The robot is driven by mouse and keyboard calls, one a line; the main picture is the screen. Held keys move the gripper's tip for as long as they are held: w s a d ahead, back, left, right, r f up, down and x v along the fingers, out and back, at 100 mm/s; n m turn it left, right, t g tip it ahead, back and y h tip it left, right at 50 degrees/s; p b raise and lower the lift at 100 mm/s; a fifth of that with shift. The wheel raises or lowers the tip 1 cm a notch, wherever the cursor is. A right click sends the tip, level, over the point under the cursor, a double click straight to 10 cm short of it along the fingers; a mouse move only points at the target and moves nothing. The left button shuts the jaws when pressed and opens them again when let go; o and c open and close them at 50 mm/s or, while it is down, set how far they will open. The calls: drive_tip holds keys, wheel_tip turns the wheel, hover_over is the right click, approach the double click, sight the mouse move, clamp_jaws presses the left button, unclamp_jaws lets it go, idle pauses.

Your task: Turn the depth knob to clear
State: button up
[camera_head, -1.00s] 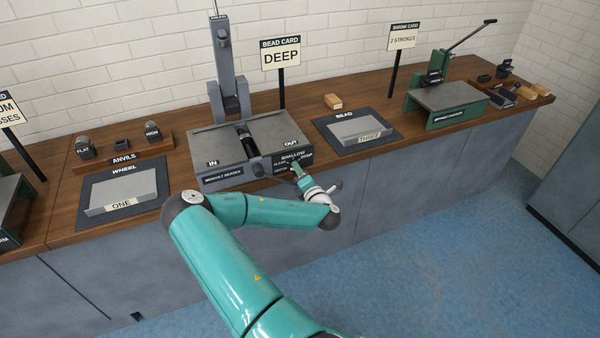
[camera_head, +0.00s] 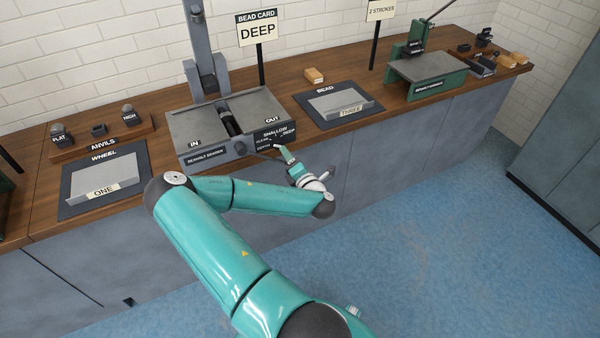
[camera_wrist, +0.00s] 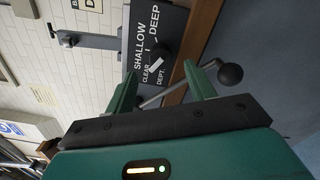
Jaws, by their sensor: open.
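The depth knob (camera_wrist: 161,50) is a dark round knob on the dark front panel (camera_wrist: 178,20) of the beading machine. In the wrist view its white pointer mark lies beside the word CLEAR; SHALLOW and DEEP are the other labels. In the head view the panel (camera_head: 272,135) sits at the machine's right front, and the knob is too small to read. My gripper (camera_wrist: 158,74) is open, its two fingers apart with the knob beyond and between their tips. They appear clear of the knob. In the head view my gripper (camera_head: 281,152) is just in front of the panel.
A crank with a black ball end (camera_wrist: 230,74) stands close to one finger. The bead card (camera_head: 257,30) reads DEEP. A bead tray (camera_head: 340,103) lies to the right and a wheel tray (camera_head: 100,185) to the left. The floor before the bench is free.

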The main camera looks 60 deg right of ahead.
drive_tip(key=v, duration=0.8)
drive_tip(key=shift+s, duration=0.2)
drive_tip(key=shift+a, duration=0.1)
